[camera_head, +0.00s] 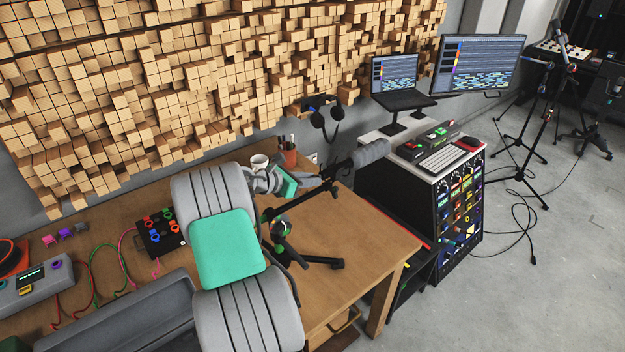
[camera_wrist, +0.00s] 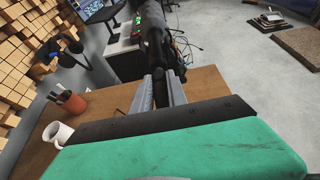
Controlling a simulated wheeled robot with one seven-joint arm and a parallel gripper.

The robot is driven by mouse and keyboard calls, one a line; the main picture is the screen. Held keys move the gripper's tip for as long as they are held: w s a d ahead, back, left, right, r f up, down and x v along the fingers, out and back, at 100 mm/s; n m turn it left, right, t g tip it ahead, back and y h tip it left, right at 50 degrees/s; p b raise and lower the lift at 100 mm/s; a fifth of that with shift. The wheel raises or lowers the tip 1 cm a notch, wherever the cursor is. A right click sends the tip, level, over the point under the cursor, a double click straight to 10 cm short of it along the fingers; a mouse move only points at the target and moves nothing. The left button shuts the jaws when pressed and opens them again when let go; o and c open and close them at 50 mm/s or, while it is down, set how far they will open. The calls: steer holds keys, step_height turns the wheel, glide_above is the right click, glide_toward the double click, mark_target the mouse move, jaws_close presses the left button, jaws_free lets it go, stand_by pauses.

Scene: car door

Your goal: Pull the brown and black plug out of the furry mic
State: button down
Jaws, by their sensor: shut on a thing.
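The furry mic (camera_head: 370,152) is a grey fuzzy cylinder above the right end of the wooden desk, on a small dark stand. It shows dark in the wrist view (camera_wrist: 155,42), straight ahead of my fingers. My gripper (camera_head: 333,170) is at the mic's near, left end. In the wrist view its two grey fingers (camera_wrist: 167,88) are shut on a small dark piece at the mic's rear, which appears to be the brown and black plug (camera_wrist: 174,78). The fingers hide most of the plug, and I cannot tell how deep it sits in the mic.
A white mug (camera_head: 259,162) and a brown pen cup (camera_head: 289,157) stand behind my arm. Headphones (camera_head: 322,115) hang on the block wall. A rack (camera_head: 460,210) with a keyboard on top stands right of the desk. The desk's right front is clear.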

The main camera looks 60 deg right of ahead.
steer(key=shift+w+a+p, duration=0.3)
steer(key=shift+w+a, duration=0.05)
steer(key=shift+a, duration=0.4)
steer(key=shift+w+a+p, duration=0.3)
steer(key=shift+w+a, duration=0.1)
steer(key=shift+a, duration=0.3)
steer(key=shift+w+a+p, duration=0.3)
steer(key=shift+w+a, duration=0.05)
steer(key=shift+a, duration=0.4)
